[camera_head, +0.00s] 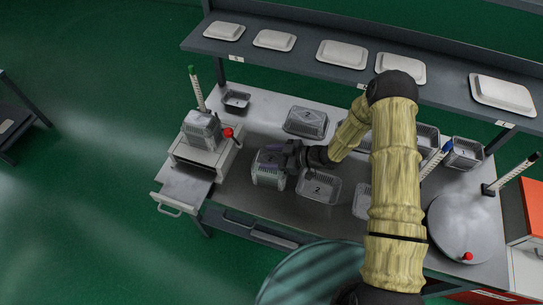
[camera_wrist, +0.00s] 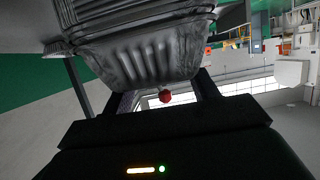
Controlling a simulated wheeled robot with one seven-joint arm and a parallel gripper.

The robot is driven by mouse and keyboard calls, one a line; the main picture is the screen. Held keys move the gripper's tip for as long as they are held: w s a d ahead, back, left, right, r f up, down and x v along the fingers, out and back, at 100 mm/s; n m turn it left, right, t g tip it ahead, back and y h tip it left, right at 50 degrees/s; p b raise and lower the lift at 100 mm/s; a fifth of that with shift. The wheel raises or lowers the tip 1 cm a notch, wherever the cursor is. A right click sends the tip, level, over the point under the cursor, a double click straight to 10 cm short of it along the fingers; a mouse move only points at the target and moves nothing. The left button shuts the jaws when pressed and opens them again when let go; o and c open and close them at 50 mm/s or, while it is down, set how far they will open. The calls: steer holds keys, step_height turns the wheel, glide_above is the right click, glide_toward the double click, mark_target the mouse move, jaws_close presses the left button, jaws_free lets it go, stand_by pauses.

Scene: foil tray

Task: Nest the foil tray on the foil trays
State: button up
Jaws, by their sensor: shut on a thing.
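A ribbed silver foil tray (camera_head: 268,172) is held by my gripper (camera_head: 285,157) above the left part of the work table. In the wrist view the same tray (camera_wrist: 145,52) fills the top, with ribbed walls and layered rim edges, between the two dark fingers of my gripper (camera_wrist: 163,85). I cannot tell whether it is one tray or several nested. Another foil tray (camera_head: 319,188) marked 2 lies just to the right of it.
The white machine (camera_head: 208,157) with a red knob stands at left. More trays (camera_head: 464,154) stand at right, partly hidden by my arm. A shelf (camera_head: 300,57) with white lids runs along the back. A round grey disc (camera_head: 460,225) is at right.

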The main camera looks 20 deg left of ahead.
steer(key=shift+f, duration=0.2)
steer(key=o, duration=1)
steer(key=shift+o, duration=0.2)
steer(key=shift+r, duration=0.1)
steer(key=b+v, duration=0.4)
steer(key=v, duration=1.3)
steer(key=shift+b, duration=0.4)
steer(key=shift+d+r, duration=0.1)
